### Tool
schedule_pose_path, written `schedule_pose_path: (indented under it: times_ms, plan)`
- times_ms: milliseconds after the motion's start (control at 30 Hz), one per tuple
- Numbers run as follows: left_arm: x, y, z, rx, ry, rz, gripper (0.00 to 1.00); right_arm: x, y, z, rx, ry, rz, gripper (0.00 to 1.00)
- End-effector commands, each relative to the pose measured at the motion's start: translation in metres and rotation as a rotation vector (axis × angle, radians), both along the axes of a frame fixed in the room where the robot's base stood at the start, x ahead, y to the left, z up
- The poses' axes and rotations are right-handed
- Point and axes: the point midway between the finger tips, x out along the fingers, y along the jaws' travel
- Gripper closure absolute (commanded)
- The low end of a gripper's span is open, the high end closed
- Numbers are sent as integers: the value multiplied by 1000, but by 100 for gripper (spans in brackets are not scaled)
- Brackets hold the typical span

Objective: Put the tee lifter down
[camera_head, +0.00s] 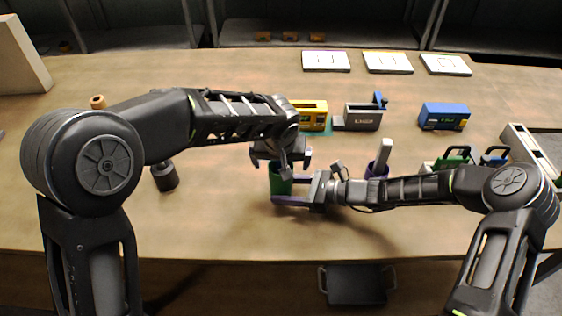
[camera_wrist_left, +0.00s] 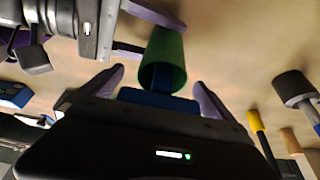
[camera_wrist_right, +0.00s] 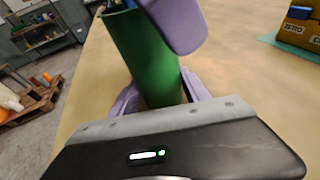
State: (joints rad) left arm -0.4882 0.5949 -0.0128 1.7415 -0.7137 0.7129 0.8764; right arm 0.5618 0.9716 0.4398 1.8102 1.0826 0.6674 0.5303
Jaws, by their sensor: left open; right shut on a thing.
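A green tube (camera_head: 280,180) stands near the middle of the table; it also shows in the right wrist view (camera_wrist_right: 145,55). My right gripper (camera_head: 290,200) is shut on it from the right, low on its side. A blue bar (camera_wrist_left: 155,98), apparently the tee lifter, lies between the left fingers, with a narrower blue part reaching into the tube's mouth. My left gripper (camera_head: 282,160) is above the tube, its fingers apart on either side of the bar; I see no contact. The tee lifter's lower end is hidden inside the tube.
Behind stand a yellow box (camera_head: 313,117), a grey box (camera_head: 362,118) and a blue box (camera_head: 443,117). A purple holder (camera_head: 371,171) with a grey-topped piece is right of the tube. A dark cylinder (camera_head: 165,177) stands left. The table's front left is clear.

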Motion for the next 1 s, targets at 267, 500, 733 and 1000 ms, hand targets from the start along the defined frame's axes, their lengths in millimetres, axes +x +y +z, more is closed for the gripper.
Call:
schedule_pose_path:
  times_ms: [267,500,733,1000]
  plan:
    - [-10,0,29,-2,-4,0,0,0,0,0,0,0,0,68]
    - [-29,2,76,-2,-4,0,0,0,0,0,0,0,0,68]
    - [-43,3,107,-1,-2,0,0,0,0,0,0,0,0,68]
    - [-46,3,113,0,0,0,0,0,0,0,0,0,0,68]
